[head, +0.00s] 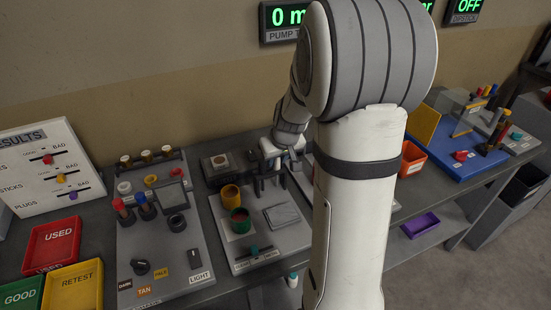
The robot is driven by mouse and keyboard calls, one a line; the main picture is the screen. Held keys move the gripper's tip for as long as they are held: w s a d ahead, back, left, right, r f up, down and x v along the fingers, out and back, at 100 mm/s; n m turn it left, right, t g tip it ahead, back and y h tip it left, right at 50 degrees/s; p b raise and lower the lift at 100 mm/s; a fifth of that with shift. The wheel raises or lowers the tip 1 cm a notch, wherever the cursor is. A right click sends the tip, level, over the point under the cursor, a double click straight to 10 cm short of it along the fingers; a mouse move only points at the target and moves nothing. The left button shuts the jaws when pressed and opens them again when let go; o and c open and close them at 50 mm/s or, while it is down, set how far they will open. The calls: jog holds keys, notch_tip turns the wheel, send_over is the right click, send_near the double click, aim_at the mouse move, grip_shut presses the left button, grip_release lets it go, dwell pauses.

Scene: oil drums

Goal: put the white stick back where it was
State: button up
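My gripper (271,183) is above the grey panel (286,238) in the middle of the bench, pointing down just behind a yellow cup and a red-and-green cup. My white arm stands in front and hides part of the bench to the right. The fingers are small and partly merge with the fittings behind them, so I cannot tell whether they are open or shut. I cannot make out a white stick for certain, in the gripper or on the bench.
The yellow cup (230,196) and the red-and-green cup (240,220) stand close by. A panel with knobs (141,267) is to the left, beside red, yellow and green trays. A blue tray (460,150) with upright pieces and an orange bin (412,160) are to the right.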

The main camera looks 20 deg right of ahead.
jog(key=shift+r, duration=0.1)
jog(key=v, duration=1.2)
jog(key=s+a, duration=0.5)
jog(key=s, duration=0.4)
jog(key=s+a+f+g, duration=0.1)
jog(key=s+a, duration=0.5)
jog(key=s, duration=0.2)
jog(key=shift+s+f+g, duration=0.3)
jog(key=shift+s, duration=0.1)
